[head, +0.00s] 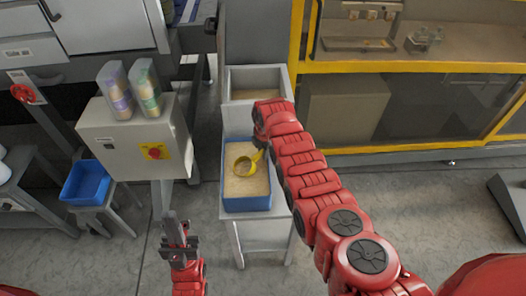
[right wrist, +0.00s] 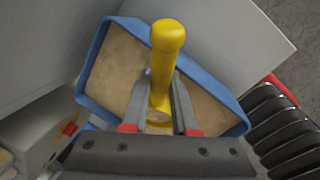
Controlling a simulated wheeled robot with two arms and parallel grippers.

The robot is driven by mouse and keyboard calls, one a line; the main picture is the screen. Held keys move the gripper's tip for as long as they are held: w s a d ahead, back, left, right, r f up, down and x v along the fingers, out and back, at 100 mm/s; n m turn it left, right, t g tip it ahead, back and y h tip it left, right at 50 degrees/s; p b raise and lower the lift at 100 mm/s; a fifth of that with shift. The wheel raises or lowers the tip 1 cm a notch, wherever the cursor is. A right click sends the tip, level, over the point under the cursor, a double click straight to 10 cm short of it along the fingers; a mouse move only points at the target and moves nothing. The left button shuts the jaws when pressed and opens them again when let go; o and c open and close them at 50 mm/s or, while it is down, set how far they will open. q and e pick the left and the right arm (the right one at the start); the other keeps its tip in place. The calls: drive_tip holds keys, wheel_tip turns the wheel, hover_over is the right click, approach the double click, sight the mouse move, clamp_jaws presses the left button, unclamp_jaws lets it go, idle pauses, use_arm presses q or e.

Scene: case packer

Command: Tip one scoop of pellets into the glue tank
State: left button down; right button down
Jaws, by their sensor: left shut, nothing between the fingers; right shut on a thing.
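A blue bin (head: 246,205) of tan pellets stands on a grey stand in the head view. A yellow scoop (head: 244,165) is at the bin, its round bowl over or in the pellets; I cannot tell how deep. My right gripper (head: 262,146) is shut on the scoop's handle, which also shows between the fingers in the right wrist view (right wrist: 166,62). How full the bowl is cannot be told. Behind the bin is a grey open-topped box (head: 284,78) with tan contents, possibly the glue tank. My left gripper (head: 177,240) is shut and empty, low and left of the bin.
A grey control box (head: 125,152) with a red button and two clear canisters (head: 115,88) on top stands left of the bin. Another blue bin (head: 86,182) sits further left. A yellow-framed machine (head: 400,66) stands at the right. Floor in front is mostly free.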

idle(0.3)
wheel_tip(320, 180, up, 7)
drive_tip(key=p, duration=0.4)
drive_tip(key=shift+f, duration=0.15)
drive_tip(key=shift+r+p, duration=0.65)
drive_tip(key=shift+r, duration=0.5)
